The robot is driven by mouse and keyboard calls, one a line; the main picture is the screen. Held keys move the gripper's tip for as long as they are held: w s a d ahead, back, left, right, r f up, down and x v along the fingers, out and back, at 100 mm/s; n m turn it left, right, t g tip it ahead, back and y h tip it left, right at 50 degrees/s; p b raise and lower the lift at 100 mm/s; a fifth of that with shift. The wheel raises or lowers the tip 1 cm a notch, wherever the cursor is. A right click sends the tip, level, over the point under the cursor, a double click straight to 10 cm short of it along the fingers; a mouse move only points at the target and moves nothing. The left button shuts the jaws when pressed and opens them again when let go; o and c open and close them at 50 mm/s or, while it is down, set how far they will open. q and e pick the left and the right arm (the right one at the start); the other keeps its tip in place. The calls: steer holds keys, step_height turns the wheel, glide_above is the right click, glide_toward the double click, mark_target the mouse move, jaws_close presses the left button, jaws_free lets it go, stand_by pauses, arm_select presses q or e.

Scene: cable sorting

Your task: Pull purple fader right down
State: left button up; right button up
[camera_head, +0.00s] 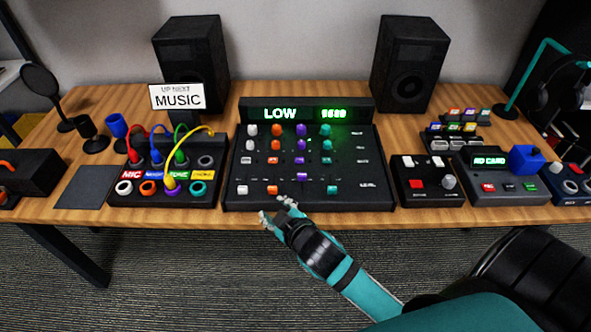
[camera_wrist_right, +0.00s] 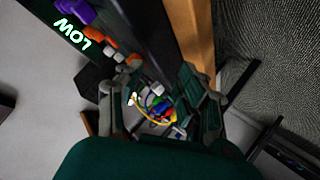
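The dark mixer console (camera_head: 350,150) stands in the middle of the table, with columns of white, orange, purple and teal knobs. My right gripper (camera_head: 274,208) is at the console's front edge, just left of the purple fader and below the orange one. In the right wrist view the right gripper (camera_wrist_right: 158,72) has its fingers spread, with nothing seen between them. My left gripper is not in view.
A patch box (camera_head: 210,150) with colored cables stands left of the console. A small box with a red button (camera_head: 418,184) stands close on its right. Two speakers (camera_head: 190,60) (camera_head: 408,65) stand behind. The table's front edge lies just below the console.

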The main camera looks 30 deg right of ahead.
steer(key=w+a+r+n+t+y, duration=0.25)
steer(key=a+r+n+y, duration=0.2)
steer(key=r, duration=0.25)
steer(key=w+a+r+n+t+y, duration=0.2)
steer(key=w+a+r+n+y, duration=0.15)
steer(key=r+n, duration=0.35)
steer(key=w+a+r+n+t+y, duration=0.2)
steer(key=w+a+r+n+y, duration=0.15)
steer(key=r, duration=0.45)
steer(key=s+a+r+n+g+y, duration=0.25)
steer(key=a+n+y, duration=0.2)
steer(key=n, duration=0.35)
steer(key=n+g+h, duration=1.6)
steer(key=n, duration=0.3)
glide_above(302, 174)
step_height(302, 174, down, 7)
step_height(302, 174, down, 16)
steer(key=shift+s+f, duration=0.1)
steer(key=shift+f, duration=0.1)
